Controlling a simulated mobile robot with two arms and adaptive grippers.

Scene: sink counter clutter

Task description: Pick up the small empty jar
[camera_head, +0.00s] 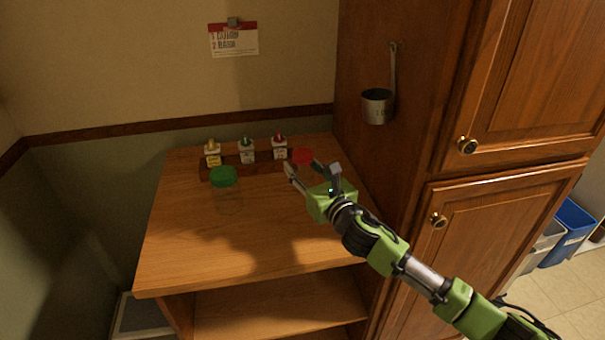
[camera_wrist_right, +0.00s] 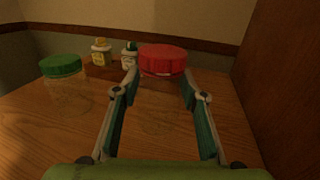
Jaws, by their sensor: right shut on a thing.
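A clear jar with a red lid (camera_head: 303,156) is near the back right of the wooden counter; the lid also shows in the right wrist view (camera_wrist_right: 163,58). My right gripper (camera_wrist_right: 160,82) is shut on this jar, with one finger on each side just below the lid. In the head view the gripper hides most of the jar's body. The glass looks empty. I cannot tell whether its base touches the counter. A second clear jar with a green lid (camera_head: 223,176) stands to the left, also empty-looking and apart from my gripper. My left gripper is not in view.
Three small bottles, with yellow (camera_head: 212,154), green (camera_head: 247,150) and red (camera_head: 279,147) tops, stand in a row at the back. A tall wooden cabinet (camera_head: 400,150) with a hanging metal cup (camera_head: 377,107) borders the right. The counter's front (camera_head: 220,260) is clear.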

